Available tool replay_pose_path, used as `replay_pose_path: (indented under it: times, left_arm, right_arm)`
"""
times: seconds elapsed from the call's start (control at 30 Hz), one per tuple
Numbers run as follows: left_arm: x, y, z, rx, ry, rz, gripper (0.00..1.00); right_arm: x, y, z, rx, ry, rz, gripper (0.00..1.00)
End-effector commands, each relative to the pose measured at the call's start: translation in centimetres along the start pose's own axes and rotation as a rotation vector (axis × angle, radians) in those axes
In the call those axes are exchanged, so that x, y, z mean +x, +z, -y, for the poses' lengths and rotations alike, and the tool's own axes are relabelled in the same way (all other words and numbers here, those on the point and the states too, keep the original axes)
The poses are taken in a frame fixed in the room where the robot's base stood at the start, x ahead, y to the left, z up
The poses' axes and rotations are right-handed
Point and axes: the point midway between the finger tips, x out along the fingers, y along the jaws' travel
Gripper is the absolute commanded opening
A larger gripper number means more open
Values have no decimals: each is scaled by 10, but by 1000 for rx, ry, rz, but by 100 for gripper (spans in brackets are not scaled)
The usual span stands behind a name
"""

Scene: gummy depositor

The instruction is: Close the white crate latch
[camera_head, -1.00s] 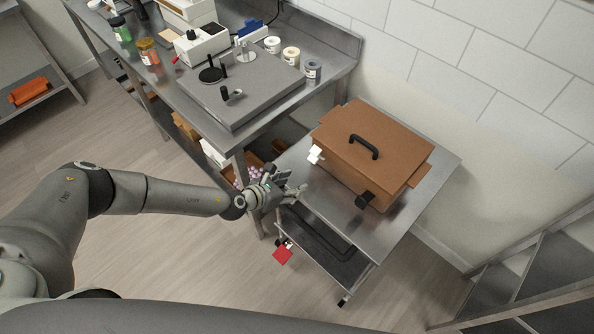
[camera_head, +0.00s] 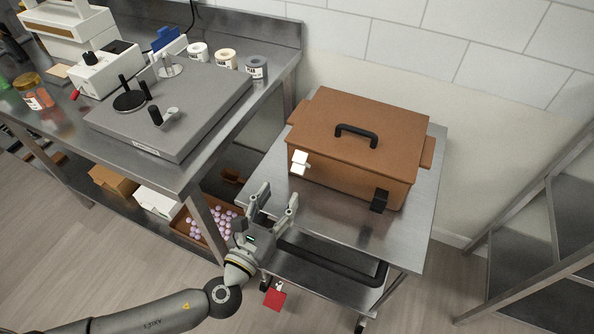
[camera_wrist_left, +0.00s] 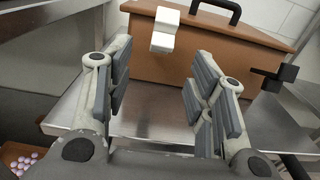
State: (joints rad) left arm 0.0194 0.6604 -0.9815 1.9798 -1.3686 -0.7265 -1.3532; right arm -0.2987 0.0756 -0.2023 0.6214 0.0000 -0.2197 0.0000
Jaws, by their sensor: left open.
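The brown crate (camera_head: 345,180) with a lid and black top handle (camera_head: 357,133) sits on a steel cart (camera_head: 290,215). A white latch (camera_head: 299,162) is on its front face at the left, and a black latch (camera_head: 380,200) is at the right. My left gripper (camera_head: 271,203) is open and empty, in front of and below the white latch, apart from it. In the left wrist view the white latch (camera_wrist_left: 164,30) shows beyond and between the open fingers (camera_wrist_left: 160,90), sticking out from the crate front. My right gripper is not in view.
A steel bench (camera_head: 250,80) with a grey slab device (camera_head: 175,110) and several jars stands at the left. Under it is a box of pink balls (camera_head: 205,222). A red tag (camera_head: 274,298) hangs by the cart. A metal rack (camera_head: 560,230) stands at the right.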

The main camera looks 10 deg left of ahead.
Motion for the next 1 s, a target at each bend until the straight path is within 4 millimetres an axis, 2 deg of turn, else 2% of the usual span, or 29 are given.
replay_pose_path:
  times: [0.13,0.4,0.5,0.7,0.97,1.0]
  left_arm:
    - [23,5,1,0,-2,3,50]
    - [75,3,1,-2,-2,1,50]
    - [88,2,1,-2,-2,-1,50]
    - [102,0,2,-4,-4,-3,50]
    - [103,0,2,-4,-3,-3,50]
    - [103,0,2,-4,-3,-3,47]
  right_arm:
    - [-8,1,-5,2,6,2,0]
    - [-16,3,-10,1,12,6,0]
    - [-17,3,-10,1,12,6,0]
    - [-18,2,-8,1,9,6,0]
    - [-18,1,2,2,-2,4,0]
    - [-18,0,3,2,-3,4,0]
